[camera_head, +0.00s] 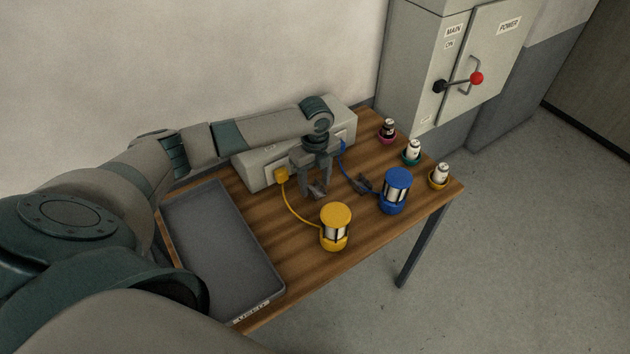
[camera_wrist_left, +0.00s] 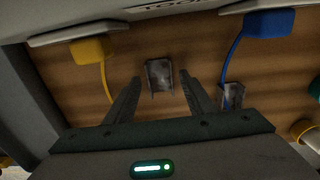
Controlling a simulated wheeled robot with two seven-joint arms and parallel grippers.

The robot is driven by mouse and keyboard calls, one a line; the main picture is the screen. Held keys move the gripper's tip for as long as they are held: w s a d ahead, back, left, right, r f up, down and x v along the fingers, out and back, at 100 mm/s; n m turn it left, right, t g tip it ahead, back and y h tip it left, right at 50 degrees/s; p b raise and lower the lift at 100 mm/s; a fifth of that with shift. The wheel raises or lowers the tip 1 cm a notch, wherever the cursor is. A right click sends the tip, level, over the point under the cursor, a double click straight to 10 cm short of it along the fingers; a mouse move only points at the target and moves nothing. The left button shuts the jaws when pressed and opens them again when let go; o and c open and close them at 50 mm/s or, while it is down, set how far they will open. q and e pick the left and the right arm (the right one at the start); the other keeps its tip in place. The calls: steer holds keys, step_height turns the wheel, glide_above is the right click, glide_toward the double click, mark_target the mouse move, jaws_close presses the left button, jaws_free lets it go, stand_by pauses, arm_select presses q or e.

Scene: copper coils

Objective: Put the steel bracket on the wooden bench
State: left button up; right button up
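A small dark metal bracket (camera_head: 319,187) is at the wooden bench (camera_head: 290,258), just below my left gripper. It shows in the left wrist view (camera_wrist_left: 159,75) as a U-shaped piece, ahead of and between the fingertips. My left gripper (camera_head: 314,188) points down over the bench. In the left wrist view its fingers (camera_wrist_left: 162,80) stand apart with a gap on both sides of the bracket. A second similar dark bracket (camera_head: 362,184) lies to the right, near the blue lantern; it also shows in the left wrist view (camera_wrist_left: 232,96). My right gripper is out of view.
A grey tray (camera_head: 222,240) labelled USED lies on the left. A grey box (camera_head: 262,160) stands along the wall with yellow and blue cables. A yellow lantern (camera_head: 336,226) and blue lantern (camera_head: 396,190) stand in front. Several small cans in coloured holders line the right end.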

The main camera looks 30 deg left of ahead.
mark_target(315, 191)
arm_select(q)
step_height(315, 191, up, 12)
steer(key=b, duration=0.2)
steer(key=shift+r, duration=0.15)
stand_by(0.5)
stand_by(0.4)
